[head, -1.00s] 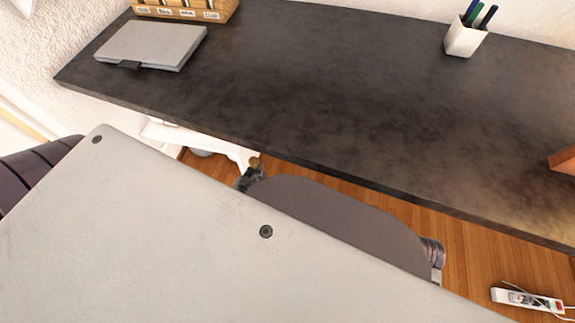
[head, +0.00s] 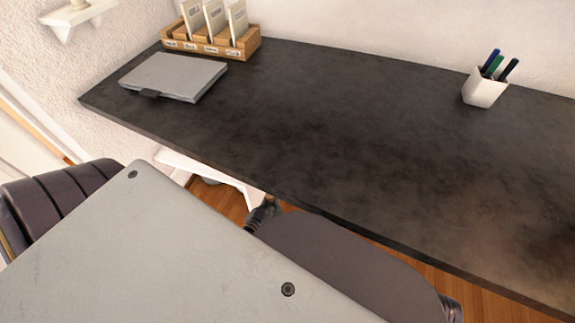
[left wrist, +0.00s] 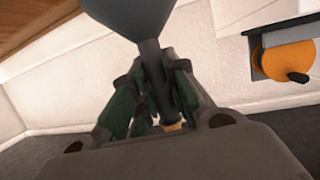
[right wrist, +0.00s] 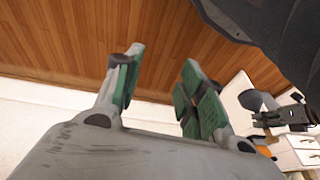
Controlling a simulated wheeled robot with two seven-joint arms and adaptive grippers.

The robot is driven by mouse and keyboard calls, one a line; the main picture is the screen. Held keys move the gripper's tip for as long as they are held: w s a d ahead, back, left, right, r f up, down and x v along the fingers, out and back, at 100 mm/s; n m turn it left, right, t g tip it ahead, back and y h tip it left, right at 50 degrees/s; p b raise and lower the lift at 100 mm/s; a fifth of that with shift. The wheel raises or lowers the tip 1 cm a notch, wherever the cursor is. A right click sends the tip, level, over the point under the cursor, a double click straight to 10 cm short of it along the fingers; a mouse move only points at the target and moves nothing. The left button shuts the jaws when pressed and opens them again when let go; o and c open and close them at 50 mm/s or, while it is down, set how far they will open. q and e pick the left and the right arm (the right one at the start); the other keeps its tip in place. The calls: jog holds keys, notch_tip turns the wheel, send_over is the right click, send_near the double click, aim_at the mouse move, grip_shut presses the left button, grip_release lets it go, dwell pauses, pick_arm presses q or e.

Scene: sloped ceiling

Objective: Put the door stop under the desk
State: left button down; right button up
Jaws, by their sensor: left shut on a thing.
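The desk (head: 350,130) has a long dark top that crosses the head view. My left gripper (head: 262,214) shows small, just below the desk's front edge, with most of its arm hidden. In the left wrist view my left gripper (left wrist: 162,75) is shut on a dark grey piece, the door stop (left wrist: 140,14), with a narrow stem between the green pads and a wide end beyond them. Its full shape is cut off by the picture's edge. My right gripper (right wrist: 158,70) is open and empty in the right wrist view, and is outside the head view.
On the desk are a closed grey laptop-like slab (head: 175,76), a wooden file rack (head: 210,42) and a white pen cup (head: 485,88). A dark ribbed chair-like shape (head: 60,205) is at left. An orange disc (left wrist: 280,60) shows in the left wrist view. Wooden floor (head: 230,198) shows below the desk.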

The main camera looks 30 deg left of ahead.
pick_arm(q)
jog(key=shift+w+d+f+b, duration=0.35)
jog(key=shift+d+f+b, duration=0.2)
jog(key=shift+f, duration=0.25)
jog(key=d+f+m+h+b, duration=0.1)
jog(key=d+f+b, duration=0.2)
jog(key=f, duration=0.4)
jog(key=d+f+m+h+b, duration=0.1)
jog(key=d+f+h+b, duration=0.1)
jog(key=f+b, duration=0.2)
jog(key=shift+d+f+m+b, duration=0.3)
jog(key=shift+d+f+m, duration=0.1)
jog(key=shift+f, duration=1.25)
pick_arm(e)
jog(key=w+a+f+t+y, duration=0.1)
jog(key=a+f+t+y, duration=0.1)
jog(key=f, duration=0.6)
jog(key=shift+w+a+f+m+t, duration=0.25)
jog(key=shift+a+m+t, duration=0.2)
jog(key=shift+a, duration=0.5)
pick_arm(q)
jog(key=shift+w, duration=0.1)
jog(key=shift+f, duration=0.1)
